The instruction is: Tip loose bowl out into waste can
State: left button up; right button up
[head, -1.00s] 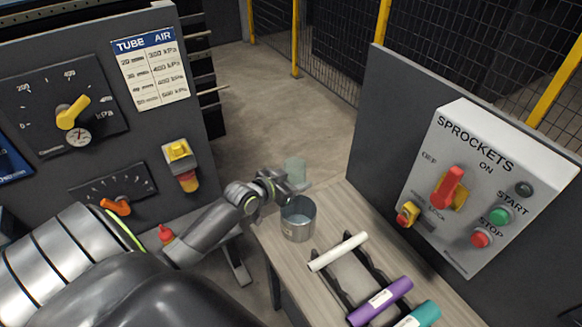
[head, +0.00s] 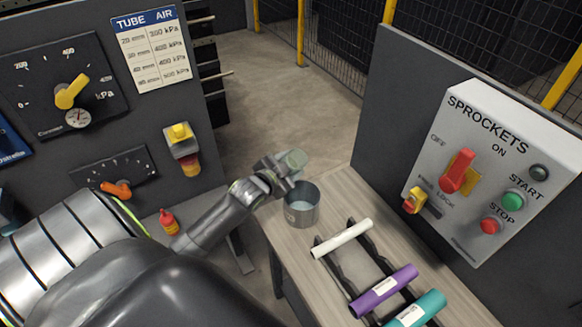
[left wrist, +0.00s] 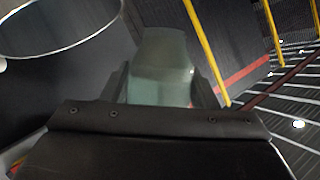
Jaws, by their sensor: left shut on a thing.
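A pale green translucent bowl (head: 294,160), shaped like a cup, is in my left gripper (head: 284,174) in the head view. The gripper is shut on it and holds it in the air near the back rim of the grey metal waste can (head: 301,208). The bowl looks tilted. The can stands upright at the far left corner of the wooden bench. In the left wrist view the bowl (left wrist: 165,70) sits between the fingers, and a thin curved rim, apparently the can's (left wrist: 75,52), shows at upper left. The bowl's contents cannot be made out. My right gripper is not in view.
A black rack on the bench (head: 355,268) holds white, purple and teal rolls just in front of the can. A grey panel with the sprockets control box (head: 480,170) stands at right. A gauge panel (head: 60,90) stands at left. Open floor lies behind.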

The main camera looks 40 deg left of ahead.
pick_arm(q)
jog(key=shift+a+f+m+y+b, duration=0.2)
jog(key=shift+f+m+y+b, duration=0.15)
jog(key=shift+b, duration=0.25)
jog(key=shift+a+f+m+y+b, duration=0.3)
jog(key=shift+m+b, duration=0.35)
jog(key=shift+b, duration=0.6)
jog(key=shift+r+m+t+y+b, duration=0.2)
jog(key=shift+m+t+y+b, duration=0.45)
jog(key=shift+m+b, duration=1.05)
jog(key=shift+d+r+m+t+y+b, duration=0.15)
jog(key=shift+m+t+y+b, duration=0.35)
jog(key=shift+m+b, duration=1.45)
jog(key=d+r+m+t+b, duration=0.1)
jog(key=m+b, duration=0.1)
jog(key=shift+d+t+b, duration=0.15)
jog(key=shift+t+b, duration=0.2)
jog(key=shift+b, duration=0.05)
jog(key=shift+s+d+r+m+t+b, duration=0.1)
jog(key=shift+d+r+m+t+b, duration=0.2)
jog(key=shift+m, duration=0.55)
jog(key=shift+d+r+m+t+b, duration=0.15)
jog(key=shift+r+m+t, duration=0.15)
jog(key=shift+m, duration=0.5)
